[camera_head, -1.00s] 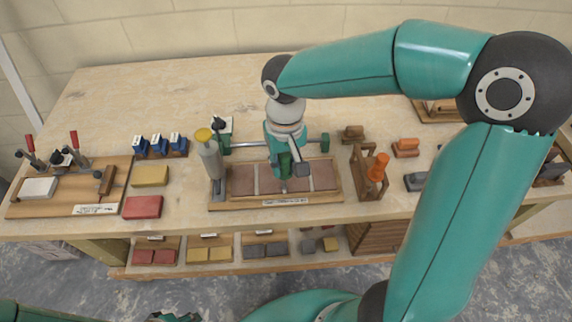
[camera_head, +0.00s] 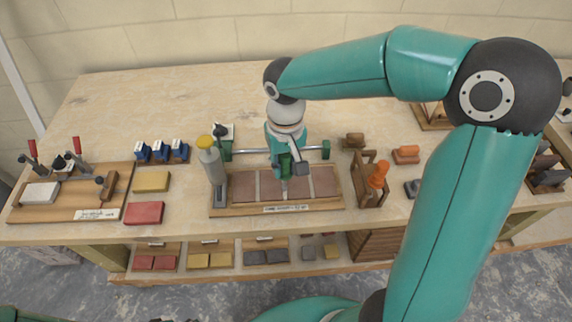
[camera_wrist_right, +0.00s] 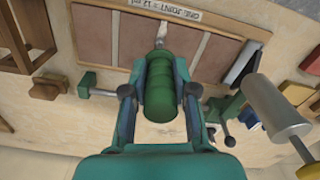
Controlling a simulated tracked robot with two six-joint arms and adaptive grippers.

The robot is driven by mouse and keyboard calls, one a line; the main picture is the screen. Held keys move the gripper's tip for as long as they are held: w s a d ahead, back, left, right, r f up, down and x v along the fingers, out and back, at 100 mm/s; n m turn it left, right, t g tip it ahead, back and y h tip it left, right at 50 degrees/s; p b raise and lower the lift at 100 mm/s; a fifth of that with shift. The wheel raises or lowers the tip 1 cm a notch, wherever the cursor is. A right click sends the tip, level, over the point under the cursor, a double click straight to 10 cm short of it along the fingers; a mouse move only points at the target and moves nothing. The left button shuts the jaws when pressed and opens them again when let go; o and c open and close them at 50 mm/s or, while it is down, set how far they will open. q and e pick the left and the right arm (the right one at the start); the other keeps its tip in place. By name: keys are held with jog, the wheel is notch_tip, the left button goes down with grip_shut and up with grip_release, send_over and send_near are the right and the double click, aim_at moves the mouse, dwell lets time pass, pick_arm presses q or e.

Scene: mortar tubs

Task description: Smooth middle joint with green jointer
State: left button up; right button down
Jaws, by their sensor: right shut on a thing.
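My right gripper (camera_head: 286,163) is shut on the green jointer (camera_wrist_right: 165,90), whose thick ribbed green handle sits between the fingers in the right wrist view. The brick panel (camera_head: 225,209) lies on the bench, with several red-brown bricks in a row and pale joints between them. The gripper hides part of the panel in the head view. My left gripper is not clearly visible.
A green clamp bar (camera_head: 253,151) runs behind the panel. A wooden rack with an orange-handled tool (camera_head: 376,178) stands close on the right. The bench's back left is clear.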

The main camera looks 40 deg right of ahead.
jog(key=shift+w, duration=0.1)
jog(key=shift+w+d, duration=0.4)
jog(key=shift+w, duration=0.15)
jog(key=shift+w+p, duration=0.1)
jog(key=shift+p, duration=0.2)
jog(key=shift+w+d, duration=0.4)
jog(key=shift+w, duration=0.15)
jog(key=shift+w+d+p, duration=0.35)
jog(key=shift+w+p, duration=0.05)
jog(key=shift+w, duration=0.2)
jog(key=shift+w, duration=0.1)
jog(key=shift+w+d, duration=0.35)
jog(key=shift+w, duration=0.1)
